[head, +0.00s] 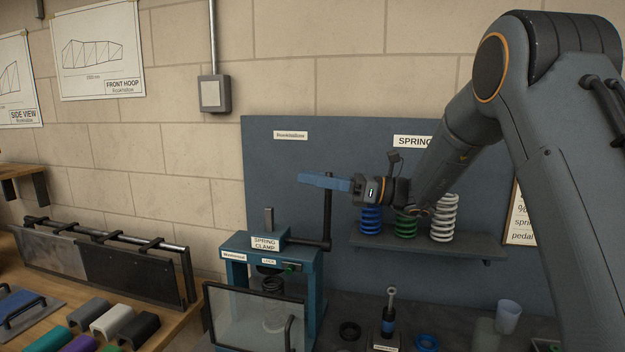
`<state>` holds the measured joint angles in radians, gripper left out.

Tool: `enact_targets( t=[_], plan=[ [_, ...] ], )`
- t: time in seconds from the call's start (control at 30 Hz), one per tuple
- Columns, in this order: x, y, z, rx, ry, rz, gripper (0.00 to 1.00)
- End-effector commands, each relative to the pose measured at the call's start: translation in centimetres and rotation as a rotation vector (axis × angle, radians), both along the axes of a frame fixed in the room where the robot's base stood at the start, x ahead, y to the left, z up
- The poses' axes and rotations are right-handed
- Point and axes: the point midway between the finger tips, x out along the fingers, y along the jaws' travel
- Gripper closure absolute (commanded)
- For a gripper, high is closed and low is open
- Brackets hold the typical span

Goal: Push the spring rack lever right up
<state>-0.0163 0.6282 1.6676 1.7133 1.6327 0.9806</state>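The spring clamp (267,243) is a teal frame on the bench with a coil spring (273,316) low inside it. Its dark lever (327,212) stands roughly upright on the right side, joined to a short horizontal bar at its foot. My gripper (308,180) reaches in from the right with its blue fingers pointing left, across the top of the lever. The lever's tip shows just above the fingers. I see the fingers side-on, so I cannot tell their gap or whether they touch the lever.
A clear guard (245,322) with a dark frame stands in front of the clamp. Blue, green and white springs (444,218) stand on a wall shelf (465,246) behind my arm. A damper (389,315), rings and cups (508,315) sit on the bench to the right.

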Motion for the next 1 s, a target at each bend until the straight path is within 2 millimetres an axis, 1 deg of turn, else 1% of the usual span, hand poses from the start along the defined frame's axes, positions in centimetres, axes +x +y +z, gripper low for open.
enact_targets(
  t=[0.13, 0.23, 0.53, 0.7, 0.8, 1.0],
  plan=[
    [0.0, 0.0, -0.1, -0.001, 0.0, 0.001, 0.67],
    [0.0, -0.7, -0.2, 0.0, 0.0, 0.0, 0.67],
    [-0.1, -5.4, -1.1, -0.001, 0.0, -0.002, 0.67],
    [-0.2, -7.2, -1.2, 0.0, 0.0, -0.001, 0.67],
    [-0.2, -7.6, -1.2, -0.001, 0.0, 0.0, 0.67],
    [-0.3, -7.7, -1.2, -0.001, 0.0, 0.001, 0.67]
  ],
)
